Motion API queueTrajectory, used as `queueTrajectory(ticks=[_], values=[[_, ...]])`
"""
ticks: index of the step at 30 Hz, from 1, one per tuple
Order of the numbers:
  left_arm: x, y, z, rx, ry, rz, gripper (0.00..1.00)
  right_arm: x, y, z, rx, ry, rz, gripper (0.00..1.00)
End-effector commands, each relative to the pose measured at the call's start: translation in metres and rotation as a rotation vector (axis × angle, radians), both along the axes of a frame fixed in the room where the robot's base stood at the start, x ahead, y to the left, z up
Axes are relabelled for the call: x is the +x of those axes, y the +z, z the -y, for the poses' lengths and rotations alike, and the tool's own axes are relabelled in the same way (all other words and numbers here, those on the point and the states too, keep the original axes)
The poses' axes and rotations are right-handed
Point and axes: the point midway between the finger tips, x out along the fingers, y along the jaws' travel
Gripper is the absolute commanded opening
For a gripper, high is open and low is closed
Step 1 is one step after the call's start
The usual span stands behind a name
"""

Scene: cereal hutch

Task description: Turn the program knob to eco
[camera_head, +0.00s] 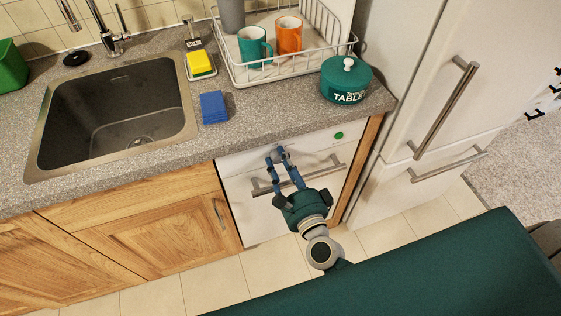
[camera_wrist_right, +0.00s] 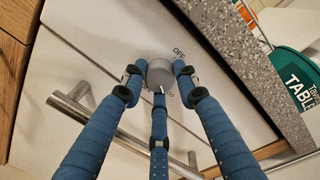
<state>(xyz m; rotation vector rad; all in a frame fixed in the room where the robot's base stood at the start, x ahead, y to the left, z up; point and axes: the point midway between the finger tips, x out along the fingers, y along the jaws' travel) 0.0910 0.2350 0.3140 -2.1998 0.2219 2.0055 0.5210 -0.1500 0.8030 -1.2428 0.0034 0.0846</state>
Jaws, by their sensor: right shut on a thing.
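The program knob (camera_wrist_right: 159,73) is a small grey round dial on the white dishwasher front (camera_head: 237,163). The word OFF shows beside it in the right wrist view; other lettering near it is too small or partly covered. My right gripper (camera_head: 279,154) reaches up to the dishwasher's control panel. In the right wrist view my right gripper (camera_wrist_right: 157,76) has its blue fingers closed around the knob, on both sides and below. In the head view the fingers hide most of the knob. My left gripper is not in view.
The dishwasher handle (camera_head: 325,169) runs just below the panel, close to my fingers. A green button (camera_head: 339,135) sits right of the knob. The grey countertop (camera_head: 270,110) overhangs above, with a green tablets tin (camera_head: 346,82) on it. Wooden cabinets flank the dishwasher.

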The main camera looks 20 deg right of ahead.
Motion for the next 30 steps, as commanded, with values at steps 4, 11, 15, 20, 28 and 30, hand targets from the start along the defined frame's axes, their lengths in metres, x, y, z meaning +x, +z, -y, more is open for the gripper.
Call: queueTrajectory(ticks=[4,11,15,20,28,30], values=[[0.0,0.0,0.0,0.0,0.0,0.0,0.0,0.0,0.0,0.001,-0.001,-0.002,0.0,0.04],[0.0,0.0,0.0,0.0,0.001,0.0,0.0,0.0,0.0,0.001,-0.002,-0.002,-0.001,0.49],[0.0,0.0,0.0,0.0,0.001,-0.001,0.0,0.0,0.0,0.001,-0.002,-0.001,0.0,0.49],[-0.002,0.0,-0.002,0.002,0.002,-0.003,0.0,-0.006,-0.001,0.001,-0.003,0.0,-0.002,0.49],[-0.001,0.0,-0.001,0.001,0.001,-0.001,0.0,-0.055,0.0,0.004,-0.004,0.002,-0.004,0.49],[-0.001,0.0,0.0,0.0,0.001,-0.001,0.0,-0.07,0.001,0.004,-0.004,0.003,-0.005,0.49]])
